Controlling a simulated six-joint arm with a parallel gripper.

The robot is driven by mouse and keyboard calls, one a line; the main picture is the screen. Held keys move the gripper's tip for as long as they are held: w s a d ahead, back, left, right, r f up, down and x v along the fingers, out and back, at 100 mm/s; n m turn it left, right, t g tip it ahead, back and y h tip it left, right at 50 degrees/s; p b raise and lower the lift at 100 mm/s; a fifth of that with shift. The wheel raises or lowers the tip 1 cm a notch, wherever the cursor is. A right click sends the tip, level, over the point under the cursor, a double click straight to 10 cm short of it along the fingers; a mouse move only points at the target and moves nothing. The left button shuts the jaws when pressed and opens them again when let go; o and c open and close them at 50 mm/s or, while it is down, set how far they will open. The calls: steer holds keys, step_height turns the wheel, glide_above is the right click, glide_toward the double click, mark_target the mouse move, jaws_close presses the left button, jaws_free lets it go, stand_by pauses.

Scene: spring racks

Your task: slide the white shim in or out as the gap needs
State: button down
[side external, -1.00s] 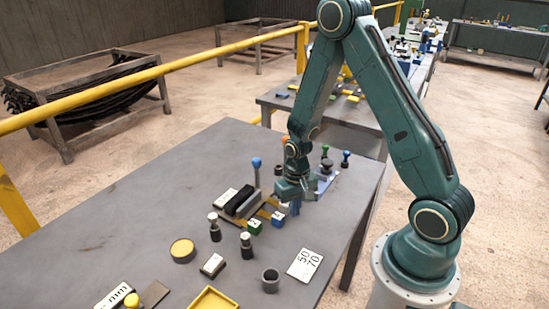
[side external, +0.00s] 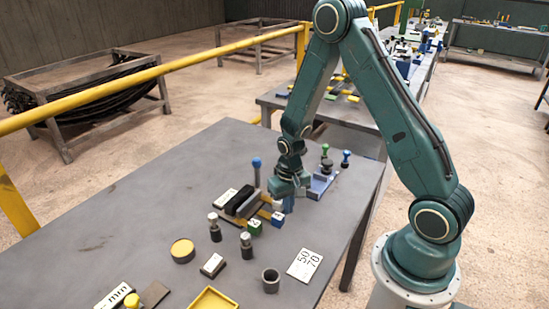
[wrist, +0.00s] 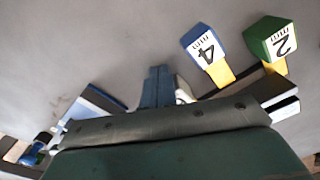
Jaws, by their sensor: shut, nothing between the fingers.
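My gripper (side external: 288,205) is shut and empty, low beside the right end of the dark spring rack (side external: 242,203). Its blue fingers (wrist: 156,88) point away from the camera in the wrist view. A small white piece, likely the white shim (wrist: 183,93), shows just right of the fingers; most of it is hidden behind my gripper. I cannot tell whether the fingers touch it. The blue 4 mm block (wrist: 203,45) and the green 2 mm block (wrist: 270,40), each on a yellow tab, stick out from the rack to the right of it.
A blue fixture (side external: 322,183) with dark and green knobs stands behind my gripper. In front are a 50/70 card (side external: 304,264), a grey cup (side external: 270,281), dark pegs (side external: 246,246) and a yellow-topped tin (side external: 182,250). The table's left part is clear.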

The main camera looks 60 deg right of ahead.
steer(key=shift+w, duration=0.4)
steer(key=shift+r, duration=0.15)
step_height(320, 180, up, 8)
stand_by(1.2)
steer(key=s+a+r+n+t, duration=0.1)
steer(key=s+a+r, duration=0.2)
steer(key=r, duration=0.4)
steer(key=s+a+r+n+t, duration=0.2)
steer(key=r, duration=0.6)
steer(key=s+a+r+n+t, duration=0.1)
steer(key=s+a+r, duration=0.1)
steer(key=s+r, duration=0.2)
steer(key=s+a+r+n+t, duration=0.1)
steer(key=s+r, duration=0.3)
steer(key=s, duration=0.4)
steer(key=shift+s+a+n+t, duration=0.25)
steer(key=shift+a+n, duration=0.25)
steer(key=shift+a, duration=0.25)
